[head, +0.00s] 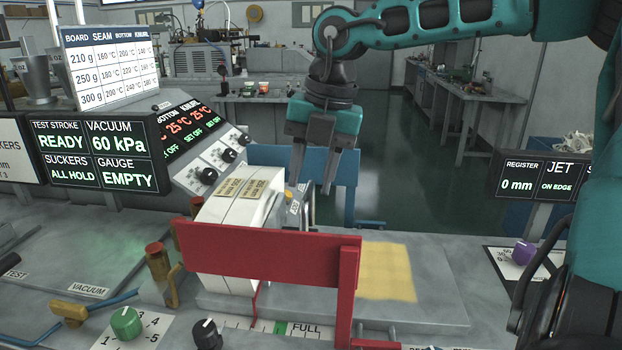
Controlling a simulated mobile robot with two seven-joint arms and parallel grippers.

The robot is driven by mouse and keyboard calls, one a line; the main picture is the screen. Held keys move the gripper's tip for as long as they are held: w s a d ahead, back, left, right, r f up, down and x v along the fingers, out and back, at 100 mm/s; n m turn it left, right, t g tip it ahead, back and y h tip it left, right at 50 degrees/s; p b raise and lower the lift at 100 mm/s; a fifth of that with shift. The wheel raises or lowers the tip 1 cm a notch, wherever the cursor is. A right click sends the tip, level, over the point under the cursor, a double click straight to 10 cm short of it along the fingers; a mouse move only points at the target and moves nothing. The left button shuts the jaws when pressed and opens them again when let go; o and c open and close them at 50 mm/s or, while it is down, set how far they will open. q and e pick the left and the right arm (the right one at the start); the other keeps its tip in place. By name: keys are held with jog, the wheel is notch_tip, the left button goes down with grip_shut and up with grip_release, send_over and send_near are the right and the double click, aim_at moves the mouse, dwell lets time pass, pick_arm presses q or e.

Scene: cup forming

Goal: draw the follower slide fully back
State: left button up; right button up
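A white block with tan labels (238,212) stands between a red guide plate (262,256) and a blue guide plate (290,158). I cannot tell for sure which part is the follower slide; a small grey part with a yellow tip (292,199) sits at the right side of the white block. My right gripper (313,190) hangs from above, fingers down and apart with nothing between them. It is beside and slightly above that small part; I see no clear contact. The red plate hides the lower part of the block. My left gripper is not in view.
A yellow pad (386,270) lies on the grey bed right of the block. In front is a scale marked FULL (305,329) with a green patch, near a green knob (126,322) and a black knob (206,334). Display panels stand left; a purple knob (523,252) is at right.

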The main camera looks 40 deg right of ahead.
jog(key=shift+f, duration=0.55)
grip_shut()
dwell(0.4)
